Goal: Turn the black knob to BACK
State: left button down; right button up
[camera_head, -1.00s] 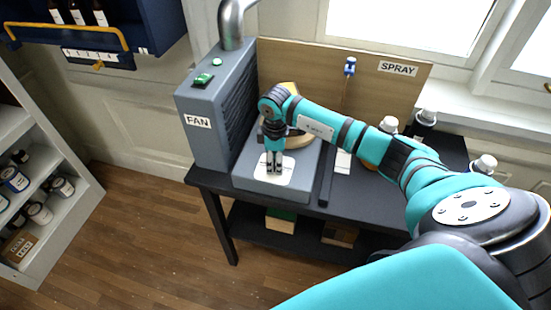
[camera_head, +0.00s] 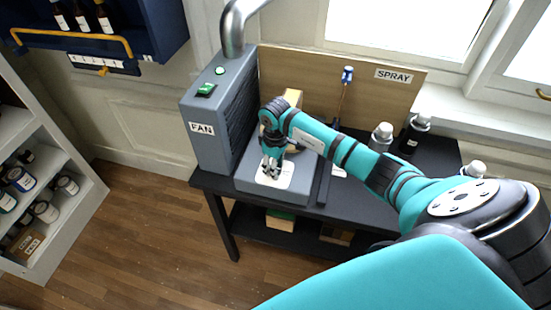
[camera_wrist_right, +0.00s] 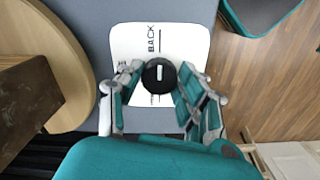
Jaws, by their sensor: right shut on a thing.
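The black knob (camera_wrist_right: 158,78) sits on a white label plate (camera_wrist_right: 135,40) in the right wrist view. A short white mark shows on the knob's top, lying up-down in that view. The printed word BACK stands just above the knob there; other lettering is partly hidden. My right gripper (camera_wrist_right: 154,88) is shut on the knob, one finger at each side. In the head view, my right gripper (camera_head: 271,168) points down onto the plate on the grey base, and hides the knob. My left gripper is not in view.
The grey FAN box (camera_head: 218,120) stands left of the gripper. A round wooden disc (camera_wrist_right: 62,60) lies close beside the plate. A wooden board with a SPRAY label (camera_head: 394,76) stands behind. Bottles (camera_head: 381,137) stand to the right on the black table.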

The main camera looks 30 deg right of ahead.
jog(key=shift+w+d+r, duration=0.1)
jog(key=shift+w+r, duration=0.05)
jog(key=o, duration=0.9)
jog(key=shift+o, duration=1.2)
notch_tip(320, 180, up, 12)
